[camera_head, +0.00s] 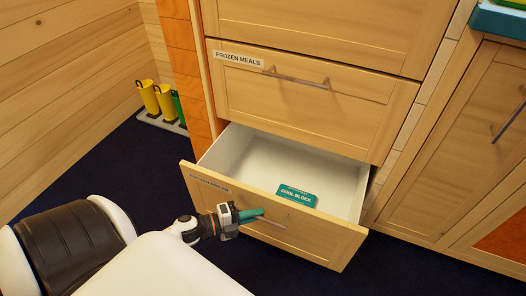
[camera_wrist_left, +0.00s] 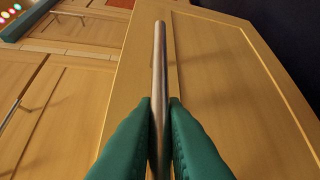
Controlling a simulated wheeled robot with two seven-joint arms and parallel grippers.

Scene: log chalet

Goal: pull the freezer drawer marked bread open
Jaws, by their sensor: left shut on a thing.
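The lowest wooden drawer (camera_head: 290,237) stands pulled out in the head view, showing its white interior. A small label (camera_head: 209,184) on its front is too blurred to read surely. A teal cool block (camera_head: 297,196) lies inside near the front wall. My left gripper (camera_head: 262,212), with green fingers, is at the drawer front. In the left wrist view its fingers (camera_wrist_left: 160,130) are shut on the metal bar handle (camera_wrist_left: 159,60), one on each side. My right gripper is not in view.
The drawer marked frozen meals (camera_head: 300,97) above is shut. A cabinet door (camera_head: 465,140) with a bar handle is at the right. Yellow boots (camera_head: 157,100) stand on a tray by the log wall. Dark floor is clear at the left.

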